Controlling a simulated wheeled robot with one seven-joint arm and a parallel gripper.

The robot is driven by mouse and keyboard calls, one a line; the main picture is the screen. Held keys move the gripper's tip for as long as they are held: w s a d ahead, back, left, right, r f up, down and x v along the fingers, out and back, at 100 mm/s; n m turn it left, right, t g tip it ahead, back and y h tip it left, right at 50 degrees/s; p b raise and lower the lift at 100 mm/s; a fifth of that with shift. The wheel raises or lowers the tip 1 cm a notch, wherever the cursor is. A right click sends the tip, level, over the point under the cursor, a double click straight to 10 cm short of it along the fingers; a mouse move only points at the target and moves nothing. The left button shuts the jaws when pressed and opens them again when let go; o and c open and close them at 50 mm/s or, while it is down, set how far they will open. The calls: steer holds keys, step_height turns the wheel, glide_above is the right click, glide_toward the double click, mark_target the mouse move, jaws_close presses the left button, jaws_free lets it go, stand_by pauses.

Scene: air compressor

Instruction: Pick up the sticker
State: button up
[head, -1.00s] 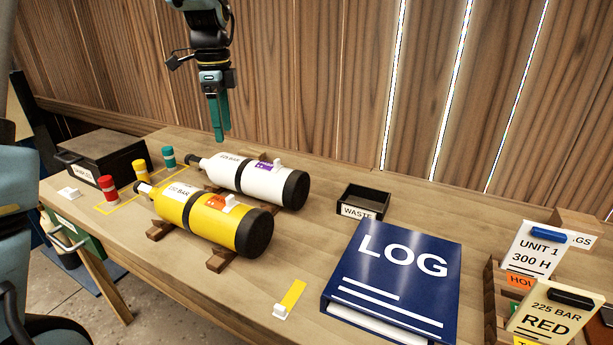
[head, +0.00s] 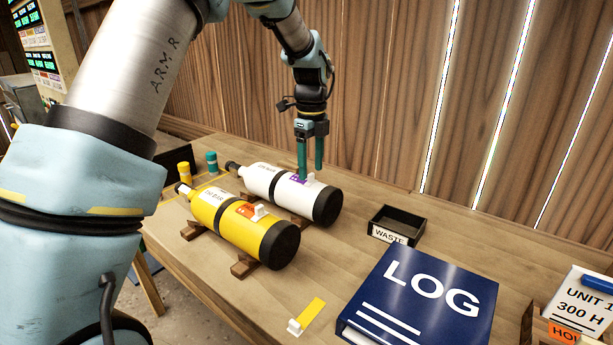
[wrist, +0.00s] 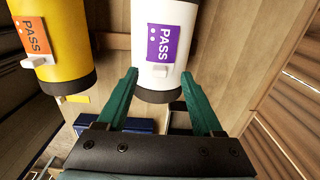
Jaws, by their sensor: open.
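A purple PASS sticker (wrist: 160,44) with a white tab (wrist: 160,71) is on the white cylinder (head: 265,180). An orange PASS sticker (wrist: 35,38) with a white tab is on the yellow cylinder (head: 228,219). A yellow strip (head: 312,311) with a white tab (head: 294,326) lies on the table near its front edge. My gripper (head: 311,172) is open and points down close above the white cylinder, by the purple sticker. In the wrist view, its green fingers (wrist: 159,74) lie on either side of that sticker's tab; I cannot tell if they touch anything.
The cylinders rest on wooden blocks on the table. A black WASTE tray (head: 397,224) and a blue LOG binder (head: 420,297) stand to the right, and a card rack (head: 530,325) at far right. The plank wall (head: 385,100) is close behind my gripper.

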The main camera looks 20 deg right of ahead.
mark_target(310, 179)
steer(key=shift+f, duration=1.15)
steer(key=shift+a, duration=0.1)
steer(key=c, duration=1)
jaws_close()
steer(key=shift+s+f, duration=0.1)
steer(key=shift+f, duration=0.05)
